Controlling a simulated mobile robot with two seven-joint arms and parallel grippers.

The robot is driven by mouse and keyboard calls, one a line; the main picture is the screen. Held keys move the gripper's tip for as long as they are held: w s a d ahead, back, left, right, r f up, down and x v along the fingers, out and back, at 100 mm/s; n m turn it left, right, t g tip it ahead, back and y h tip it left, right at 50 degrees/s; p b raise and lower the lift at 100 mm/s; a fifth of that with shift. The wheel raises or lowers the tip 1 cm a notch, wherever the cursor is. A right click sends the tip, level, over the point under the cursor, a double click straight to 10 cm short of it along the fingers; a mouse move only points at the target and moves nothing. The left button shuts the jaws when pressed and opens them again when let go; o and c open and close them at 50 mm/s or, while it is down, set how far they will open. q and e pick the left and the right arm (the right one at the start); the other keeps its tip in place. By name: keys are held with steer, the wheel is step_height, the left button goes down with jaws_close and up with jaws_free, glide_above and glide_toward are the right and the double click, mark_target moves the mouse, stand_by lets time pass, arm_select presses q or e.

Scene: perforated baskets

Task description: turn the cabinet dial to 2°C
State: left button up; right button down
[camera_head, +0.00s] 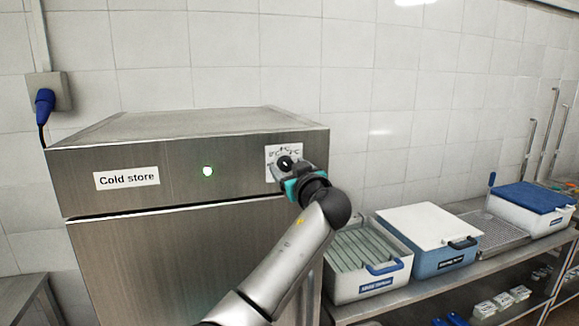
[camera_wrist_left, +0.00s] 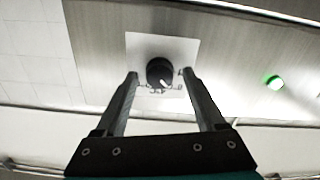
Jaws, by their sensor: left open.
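The cabinet dial (camera_head: 285,162) is a round black knob on a white scale plate (camera_head: 271,153) at the upper right of the steel cold store front. In the left wrist view the dial (camera_wrist_left: 159,72) shows a white pointer mark toward the lower right, near the scale marks. The scale figures are too small to read there. My left gripper (camera_head: 290,171) is at the dial. Its fingers are open, one on each side of the knob, with gaps visible in the left wrist view (camera_wrist_left: 160,75). My right gripper is not in view.
The cold store (camera_head: 180,258) has a label (camera_head: 127,178) and a lit green lamp (camera_head: 207,171). A steel shelf (camera_head: 400,294) on the right holds a white basket (camera_head: 345,289), a blue-and-white box (camera_head: 440,256) and a blue-lidded box (camera_head: 535,196). A blue plug (camera_head: 45,103) is on the left wall.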

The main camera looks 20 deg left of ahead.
arm_select(q)
jaws_close()
stand_by(0.7)
